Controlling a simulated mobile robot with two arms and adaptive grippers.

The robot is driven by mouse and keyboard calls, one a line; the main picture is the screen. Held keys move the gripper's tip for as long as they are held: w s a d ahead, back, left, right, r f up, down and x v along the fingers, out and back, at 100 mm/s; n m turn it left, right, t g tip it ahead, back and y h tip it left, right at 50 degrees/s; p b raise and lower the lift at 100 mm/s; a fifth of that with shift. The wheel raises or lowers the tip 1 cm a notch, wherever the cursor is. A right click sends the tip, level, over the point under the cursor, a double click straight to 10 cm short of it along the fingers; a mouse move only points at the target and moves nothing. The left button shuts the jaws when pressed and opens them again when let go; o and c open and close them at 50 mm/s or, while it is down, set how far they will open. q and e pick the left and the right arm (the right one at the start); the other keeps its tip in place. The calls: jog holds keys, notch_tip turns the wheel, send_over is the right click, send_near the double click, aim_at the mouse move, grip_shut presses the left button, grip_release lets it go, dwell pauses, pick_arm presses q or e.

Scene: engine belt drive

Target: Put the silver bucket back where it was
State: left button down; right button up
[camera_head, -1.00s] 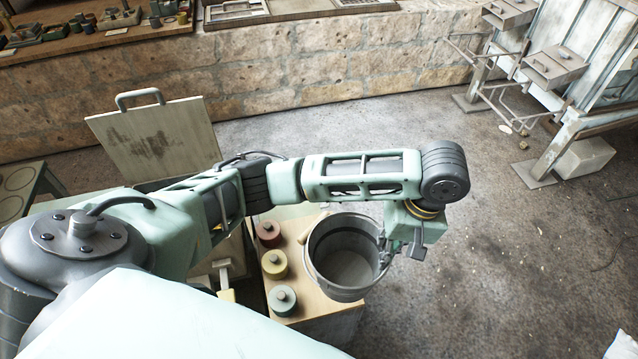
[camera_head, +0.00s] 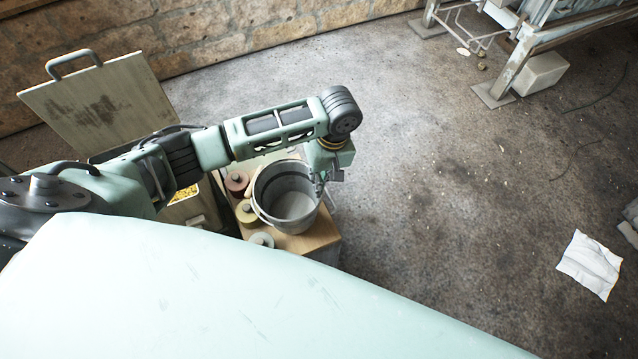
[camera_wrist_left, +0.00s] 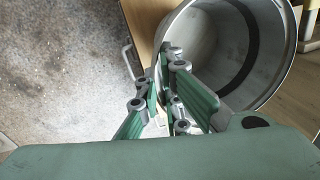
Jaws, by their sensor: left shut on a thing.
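The silver bucket (camera_head: 290,205) is upright and looks empty inside, at or just above the wooden top (camera_head: 312,240) of a small cabinet. I cannot tell whether its base touches the wood. My left gripper (camera_head: 322,185) is at the bucket's right side and is shut on its rim. In the left wrist view the bucket (camera_wrist_left: 240,50) fills the upper right, and the fingers of the gripper (camera_wrist_left: 172,82) close over its wall. My right gripper is not in view.
Red (camera_head: 237,183), yellow (camera_head: 246,212) and green (camera_head: 262,240) round knobbed pieces stand left of the bucket. A square metal panel with a handle (camera_head: 95,108) stands at the left. A white cloth (camera_head: 590,264) lies on the floor at right. The middle floor is open.

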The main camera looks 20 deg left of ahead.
pick_arm(q)
notch_tip(320, 180, down, 4)
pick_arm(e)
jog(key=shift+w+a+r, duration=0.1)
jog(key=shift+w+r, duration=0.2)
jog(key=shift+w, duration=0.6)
pick_arm(q)
jog(key=shift+f, duration=0.1)
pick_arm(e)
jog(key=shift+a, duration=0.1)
pick_arm(q)
jog(key=c, duration=1.9)
grip_release()
jog(key=shift+c, duration=0.2)
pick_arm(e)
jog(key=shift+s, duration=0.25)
pick_arm(q)
notch_tip(320, 180, up, 12)
jog(key=w+d, duration=0.1)
jog(key=shift+w+d, duration=0.15)
jog(key=shift+d, duration=0.1)
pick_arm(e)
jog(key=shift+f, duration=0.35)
